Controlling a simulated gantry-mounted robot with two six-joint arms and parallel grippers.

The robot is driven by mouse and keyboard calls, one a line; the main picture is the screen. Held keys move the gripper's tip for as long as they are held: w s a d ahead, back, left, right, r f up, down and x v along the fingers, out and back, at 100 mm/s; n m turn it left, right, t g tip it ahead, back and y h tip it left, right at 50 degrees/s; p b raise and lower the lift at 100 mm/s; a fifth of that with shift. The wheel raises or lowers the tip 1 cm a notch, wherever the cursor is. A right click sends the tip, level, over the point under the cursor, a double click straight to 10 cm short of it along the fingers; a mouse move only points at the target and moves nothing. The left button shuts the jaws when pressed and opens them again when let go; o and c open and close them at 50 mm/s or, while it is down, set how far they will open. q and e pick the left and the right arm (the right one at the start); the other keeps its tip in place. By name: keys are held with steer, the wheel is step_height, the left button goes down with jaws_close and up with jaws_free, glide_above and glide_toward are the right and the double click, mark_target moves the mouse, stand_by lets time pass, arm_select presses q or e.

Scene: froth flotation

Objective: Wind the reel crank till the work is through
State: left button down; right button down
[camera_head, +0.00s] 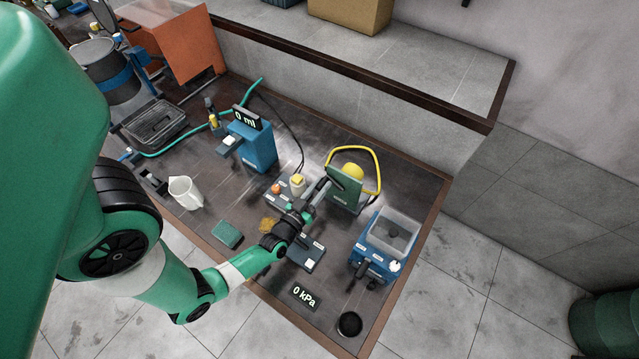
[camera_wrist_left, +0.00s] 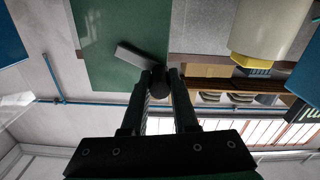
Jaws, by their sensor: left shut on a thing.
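The reel shows in the head view as a green upright plate (camera_head: 347,190) with a yellow dome and a yellow loop (camera_head: 376,166) behind it. In the left wrist view the green plate (camera_wrist_left: 110,40) fills the upper left. A grey crank bar (camera_wrist_left: 135,55) lies across it, slanting, with a dark round knob (camera_wrist_left: 159,86) at its end. My left gripper (camera_head: 321,190) is at the near left side of the reel. In the left wrist view its fingers (camera_wrist_left: 159,78) are shut on the crank knob. My right gripper is not in view.
A blue unit (camera_head: 255,145) reads 0 ml. A blue box with a clear tank (camera_head: 386,238) stands right. A panel (camera_head: 304,294) reads 0 kPa. A white jug (camera_head: 186,193) stands left.

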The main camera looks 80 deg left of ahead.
arm_select(q)
steer(key=shift+w+d+r+m+p, duration=0.15)
steer(key=shift+r+m+p, duration=0.35)
steer(key=shift+m, duration=0.4)
steer(key=shift+f, duration=0.1)
steer(key=c, duration=0.7)
jaws_free()
steer(key=shift+p+v, duration=0.7)
steer(key=shift+v, duration=5.1)
